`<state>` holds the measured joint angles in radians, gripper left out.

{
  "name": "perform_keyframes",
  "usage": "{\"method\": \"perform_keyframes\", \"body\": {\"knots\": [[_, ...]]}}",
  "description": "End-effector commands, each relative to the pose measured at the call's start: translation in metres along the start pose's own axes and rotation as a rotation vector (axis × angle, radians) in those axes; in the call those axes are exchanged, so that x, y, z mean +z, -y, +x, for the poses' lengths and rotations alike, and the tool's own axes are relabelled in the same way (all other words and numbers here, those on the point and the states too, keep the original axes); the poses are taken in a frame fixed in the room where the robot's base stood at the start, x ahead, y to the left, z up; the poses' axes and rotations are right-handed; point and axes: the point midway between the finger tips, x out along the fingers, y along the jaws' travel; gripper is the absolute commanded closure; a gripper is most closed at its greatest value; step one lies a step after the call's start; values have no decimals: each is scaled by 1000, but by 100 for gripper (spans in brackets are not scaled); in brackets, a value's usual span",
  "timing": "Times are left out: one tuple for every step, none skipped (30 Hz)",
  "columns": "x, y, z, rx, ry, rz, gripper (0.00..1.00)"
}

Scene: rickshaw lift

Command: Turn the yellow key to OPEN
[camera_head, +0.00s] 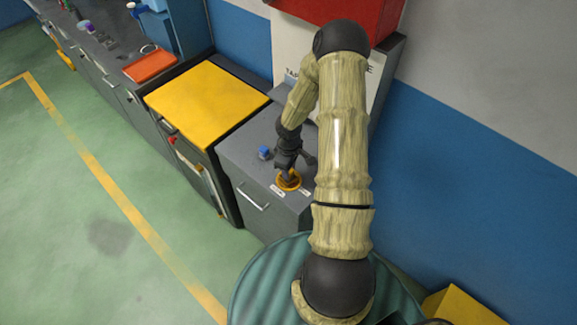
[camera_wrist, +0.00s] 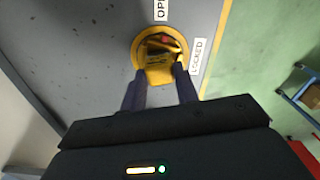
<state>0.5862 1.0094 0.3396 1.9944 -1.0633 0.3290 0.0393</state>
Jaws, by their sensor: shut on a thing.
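The yellow key (camera_wrist: 158,74) sits in a round yellow-rimmed lock on the grey cabinet top, near its front edge. A label reading OPEN (partly cut off) (camera_wrist: 161,9) is above the lock in the wrist view, and a LOCKED label (camera_wrist: 198,56) is to its right. My gripper (camera_wrist: 160,92) is shut on the key, with one finger on each side. In the head view my gripper (camera_head: 287,172) reaches down onto the yellow ring (camera_head: 289,183), and the key itself is mostly hidden there.
A small blue object (camera_head: 264,152) stands on the grey cabinet (camera_head: 245,150) left of my gripper. A yellow-topped cabinet (camera_head: 205,97) adjoins it, with an orange tray (camera_head: 150,65) beyond. A red box (camera_head: 345,15) hangs on the wall behind. Green floor is clear at left.

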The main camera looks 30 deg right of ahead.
Motion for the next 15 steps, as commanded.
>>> {"method": "perform_keyframes", "body": {"knots": [[0,0,-2,0,0,-31,92],[0,0,-2,0,0,-45,92],[0,0,-2,1,0,-58,92],[0,0,-1,1,0,-63,92],[0,0,-1,1,0,-65,92],[0,0,0,1,-1,-65,92],[0,0,0,1,-1,-65,92],[0,0,0,1,-1,-64,92],[0,0,0,1,-1,-64,92],[0,0,0,1,-1,-64,92],[0,0,0,1,-1,-63,92],[0,0,0,1,-1,-63,92],[0,0,0,1,-1,-63,92],[0,0,0,1,-1,-63,92],[0,0,0,1,-1,-65,92]]}}
